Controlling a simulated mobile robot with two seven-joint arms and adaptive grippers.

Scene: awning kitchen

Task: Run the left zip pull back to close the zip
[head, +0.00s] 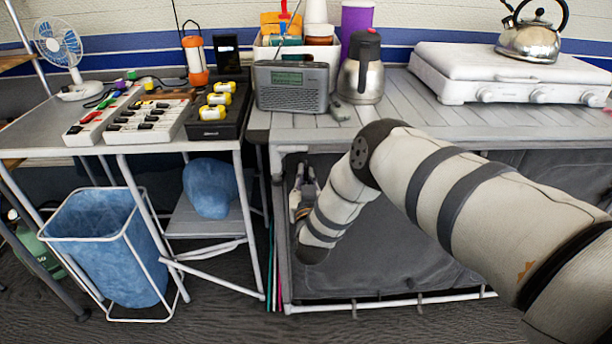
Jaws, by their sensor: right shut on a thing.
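The grey fabric front (385,255) of the cupboard hangs under the slatted table at the right. My right arm reaches in from the right and bends down in front of it. My right gripper (304,178) is at the front's upper left, beside the left upright of the frame. It is shut on the left zip pull, which is too small and too covered by the fingers to make out. The zip line itself cannot be told at this size. My left gripper is not in view.
The slatted tabletop (400,117) holds a radio (291,86), a steel jug (362,70) and a white stove (500,75) with a kettle (533,38). A blue bin (112,255) stands in a wire frame at the left. Open floor lies in front.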

